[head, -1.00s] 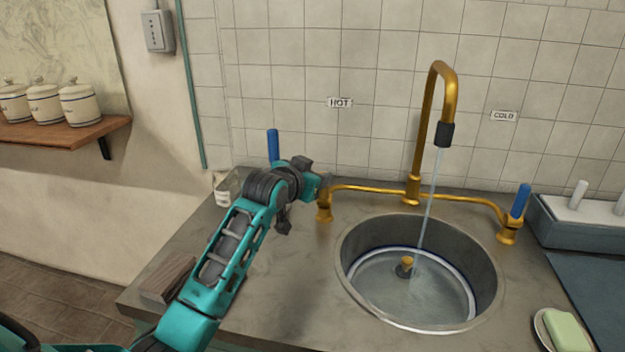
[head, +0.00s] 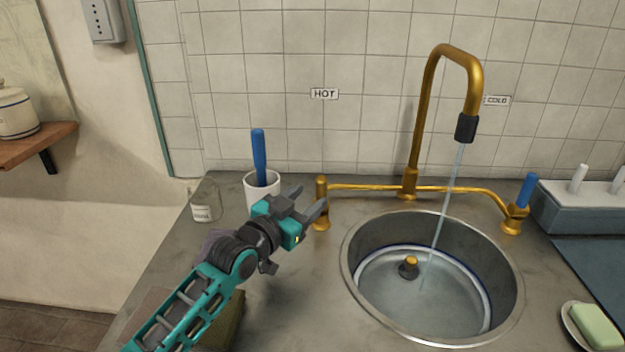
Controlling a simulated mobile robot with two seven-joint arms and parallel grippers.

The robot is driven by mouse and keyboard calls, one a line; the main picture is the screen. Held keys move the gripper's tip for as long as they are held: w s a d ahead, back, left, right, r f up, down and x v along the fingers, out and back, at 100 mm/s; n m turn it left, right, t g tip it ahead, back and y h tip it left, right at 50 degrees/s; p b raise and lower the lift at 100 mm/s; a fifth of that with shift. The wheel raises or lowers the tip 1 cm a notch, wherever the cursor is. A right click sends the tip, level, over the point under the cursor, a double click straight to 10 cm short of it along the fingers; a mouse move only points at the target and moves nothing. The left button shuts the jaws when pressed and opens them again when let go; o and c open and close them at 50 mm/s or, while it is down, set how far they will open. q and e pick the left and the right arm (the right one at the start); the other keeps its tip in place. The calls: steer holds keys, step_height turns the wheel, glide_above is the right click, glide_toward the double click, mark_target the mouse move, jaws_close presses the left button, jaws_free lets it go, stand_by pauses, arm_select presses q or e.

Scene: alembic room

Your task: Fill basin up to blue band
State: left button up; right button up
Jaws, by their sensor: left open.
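The round metal basin (head: 508,318) is set in the counter and has a blue-and-white band (head: 486,298) around its inner wall. Water (head: 425,302) stands in it, its edge close to the band; I cannot tell the exact gap. A stopper with a gold knob (head: 409,266) shows in the water. The gold faucet (head: 418,130) pours a thin stream (head: 445,205) into the basin. The cold tap's blue lever (head: 527,190) stands upright at right. The hot tap stem (head: 321,205) shows no lever. My left gripper (head: 308,202) is open and empty, just left of that stem. My right gripper is out of view.
A white cup (head: 262,191) holding a blue stick-like handle (head: 259,155) stands behind my left gripper. A glass jar (head: 204,205) is left of it. A soap bar (head: 596,326) on a dish lies at right, below a grey-blue rack (head: 565,213).

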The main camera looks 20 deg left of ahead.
mark_target(326, 185)
arm_select(q)
steer(key=shift+b+x, duration=0.35)
steer(key=shift+x, duration=3.3)
steer(key=shift+d, duration=0.1)
steer(key=shift+c, duration=0.3)
jaws_close()
